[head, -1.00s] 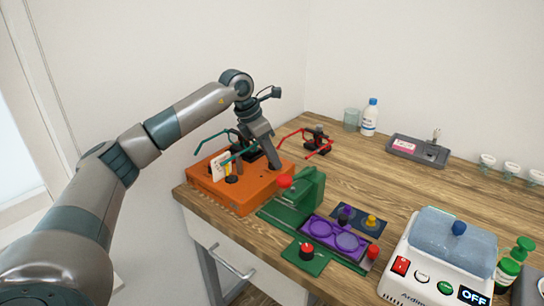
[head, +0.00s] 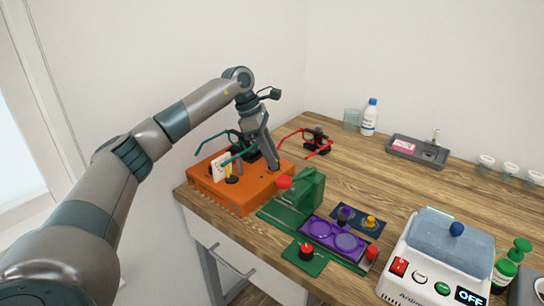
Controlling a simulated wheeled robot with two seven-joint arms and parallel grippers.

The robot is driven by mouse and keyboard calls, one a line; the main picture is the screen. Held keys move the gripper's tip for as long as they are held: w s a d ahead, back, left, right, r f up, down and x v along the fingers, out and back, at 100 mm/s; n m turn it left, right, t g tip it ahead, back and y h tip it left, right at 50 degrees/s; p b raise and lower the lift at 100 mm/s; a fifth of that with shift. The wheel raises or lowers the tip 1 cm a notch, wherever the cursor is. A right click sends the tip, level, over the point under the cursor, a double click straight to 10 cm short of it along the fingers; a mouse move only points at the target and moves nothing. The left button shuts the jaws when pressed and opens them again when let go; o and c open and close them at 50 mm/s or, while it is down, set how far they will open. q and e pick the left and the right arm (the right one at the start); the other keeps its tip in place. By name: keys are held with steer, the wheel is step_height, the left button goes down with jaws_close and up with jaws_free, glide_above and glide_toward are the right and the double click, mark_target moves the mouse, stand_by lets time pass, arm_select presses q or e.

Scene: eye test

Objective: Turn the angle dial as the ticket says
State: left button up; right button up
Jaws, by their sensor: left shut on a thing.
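An orange box (head: 240,198) stands at the table's left corner. A teal spectacle frame (head: 232,137) sits on a dark mount at the box's back. A small white ticket (head: 220,168) stands upright at the box's left; its writing is too small to read. A black knob (head: 232,180) is on the box top beside the ticket. My left gripper (head: 274,165) points down onto the right part of the box top, its jaws shut on the angle dial there, which the fingers mostly hide. I cannot read the dial's setting. My right gripper is not in view.
A red spectacle frame (head: 314,142) stands behind the box. A green device (head: 300,192) with a red knob and purple lens plate (head: 318,229) stands close to its right. A white machine (head: 425,270) reading OFF is at front right. Wood is bare in the middle.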

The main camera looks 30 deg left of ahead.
arm_select(q)
steer(key=o, duration=0.8)
steer(key=shift+c, duration=0.2)
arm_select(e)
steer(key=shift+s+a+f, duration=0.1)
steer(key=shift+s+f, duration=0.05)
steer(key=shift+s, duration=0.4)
arm_select(q)
steer(key=shift+r, duration=0.1)
steer(key=shift+a+r, duration=0.25)
steer(key=shift+r, duration=0.3)
steer(key=b+v, duration=0.1)
steer(key=v, duration=1.5)
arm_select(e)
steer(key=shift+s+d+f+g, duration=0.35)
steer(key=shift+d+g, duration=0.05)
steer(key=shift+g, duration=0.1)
